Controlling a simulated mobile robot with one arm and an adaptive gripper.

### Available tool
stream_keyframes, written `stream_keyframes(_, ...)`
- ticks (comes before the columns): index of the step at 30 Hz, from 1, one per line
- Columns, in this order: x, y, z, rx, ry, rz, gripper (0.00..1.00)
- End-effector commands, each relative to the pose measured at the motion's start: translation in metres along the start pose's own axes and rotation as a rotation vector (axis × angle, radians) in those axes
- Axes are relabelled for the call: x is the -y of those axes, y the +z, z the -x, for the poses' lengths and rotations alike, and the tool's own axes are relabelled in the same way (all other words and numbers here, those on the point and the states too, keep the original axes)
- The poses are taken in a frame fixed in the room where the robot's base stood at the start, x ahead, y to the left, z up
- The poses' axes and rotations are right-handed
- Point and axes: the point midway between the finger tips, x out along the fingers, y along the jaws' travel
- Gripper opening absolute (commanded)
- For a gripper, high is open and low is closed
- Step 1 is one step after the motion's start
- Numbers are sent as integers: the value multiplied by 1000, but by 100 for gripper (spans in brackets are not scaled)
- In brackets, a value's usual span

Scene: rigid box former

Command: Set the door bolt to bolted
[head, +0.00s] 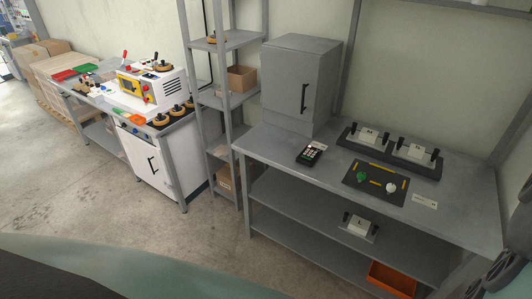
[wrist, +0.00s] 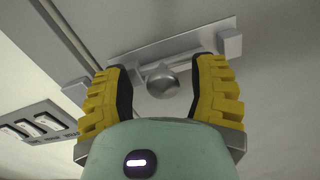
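The door bolt (wrist: 180,43) shows in the wrist view as a pale metal strip on a light grey surface, with a round shiny knob (wrist: 162,81) below it. My gripper (wrist: 163,82) has two yellow ridged fingers with dark inner pads, one on each side of the knob. There is a visible gap between each finger and the knob, and nothing is gripped. A small pale block (wrist: 75,92) sits left of the bolt, partly behind the left finger. I cannot tell whether the bolt's rod reaches it. I cannot make out the bolt or my gripper in the head view.
A panel with several dark-and-white switches (wrist: 35,124) is at the lower left of the wrist view. The head view shows a grey cabinet (head: 297,80) on a metal bench (head: 270,148), a shelf rack (head: 225,100) and a white cabinet (head: 150,165). The concrete floor (head: 100,200) is clear.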

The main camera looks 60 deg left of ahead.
Motion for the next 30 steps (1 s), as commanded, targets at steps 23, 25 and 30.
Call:
stream_keyframes(23,-3,-1,64,-4,12,0,60)
stream_keyframes(25,-2,-1,73,-4,9,0,60)
stream_keyframes(30,-2,-1,91,-4,9,2,60)
